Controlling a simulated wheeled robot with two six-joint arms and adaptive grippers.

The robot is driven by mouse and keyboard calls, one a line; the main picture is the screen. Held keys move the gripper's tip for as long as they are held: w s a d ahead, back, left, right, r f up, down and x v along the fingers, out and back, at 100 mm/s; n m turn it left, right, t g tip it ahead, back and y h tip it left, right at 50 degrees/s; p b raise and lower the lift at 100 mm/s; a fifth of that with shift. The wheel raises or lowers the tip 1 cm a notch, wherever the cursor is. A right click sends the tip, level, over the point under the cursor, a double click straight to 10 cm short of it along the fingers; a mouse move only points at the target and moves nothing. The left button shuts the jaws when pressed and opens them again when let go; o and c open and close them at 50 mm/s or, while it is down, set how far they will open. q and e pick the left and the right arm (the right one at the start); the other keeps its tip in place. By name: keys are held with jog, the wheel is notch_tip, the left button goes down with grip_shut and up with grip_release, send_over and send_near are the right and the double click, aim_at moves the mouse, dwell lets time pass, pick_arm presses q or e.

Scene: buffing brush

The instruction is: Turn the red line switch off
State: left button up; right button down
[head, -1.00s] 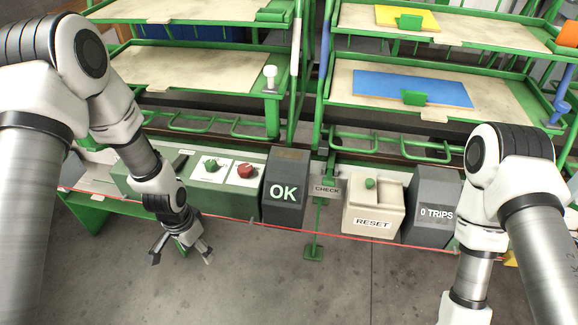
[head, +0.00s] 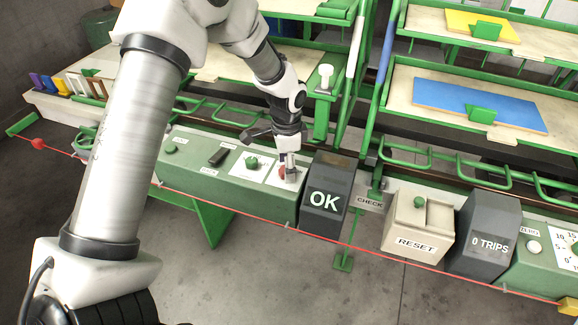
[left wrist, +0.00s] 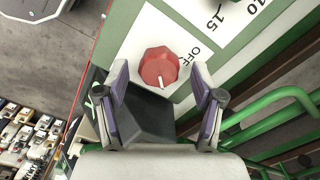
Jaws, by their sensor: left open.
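The red line switch (head: 282,174) is a red knob on a white plate on the green console, left of the OK box. In the left wrist view the knob (left wrist: 159,64) is faceted, with a white pointer mark facing down in the picture toward my gripper; an OFF label stands to its right. My left gripper (head: 286,168) is over the switch and partly hides it in the head view. In the left wrist view its open fingers (left wrist: 158,76) stand on either side of the knob, with gaps visible; whether they touch it cannot be told. My right gripper is not in view.
The dark OK box (head: 327,195) stands close beside the switch. A green knob (head: 252,163) is on its left. The RESET box (head: 418,225) and trips box (head: 483,235) are further right. A red cord (head: 240,217) runs along the front, and green rails lie behind.

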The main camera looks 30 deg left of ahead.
pick_arm(q)
jog(key=shift+f, duration=0.4)
jog(key=shift+s+r, duration=0.1)
jog(key=shift+c, duration=1.3)
jog(key=c, duration=0.9)
